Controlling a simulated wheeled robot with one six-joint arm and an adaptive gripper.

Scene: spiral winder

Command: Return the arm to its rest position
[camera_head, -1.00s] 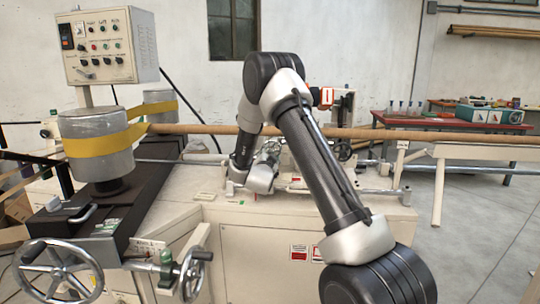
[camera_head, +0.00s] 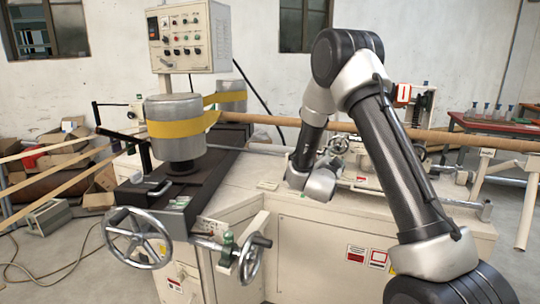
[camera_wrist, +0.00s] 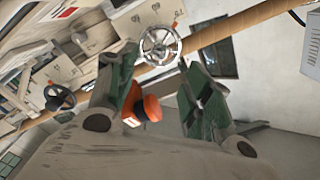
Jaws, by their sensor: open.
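My arm (camera_head: 395,150) stands bent over the winder in the head view, with its elbow high and its forearm hanging down toward the machine's top. My gripper (camera_head: 338,144) is small there, partly behind my wrist links, above or beside the cream machine top. In the wrist view my gripper (camera_wrist: 160,85) shows two green-padded fingers spread apart, open. A red-orange knob-like part (camera_wrist: 148,107) shows between the fingers. I cannot tell whether it touches them; nothing looks gripped.
The spiral winder (camera_head: 320,235) fills the middle, with a control box (camera_head: 190,38), yellow-belted drums (camera_head: 175,128) and handwheels (camera_head: 138,238). A long brown tube (camera_head: 470,140) runs behind my arm. Boxes and boards (camera_head: 60,150) lie left. Grey floor (camera_head: 70,250) is partly clear at front left.

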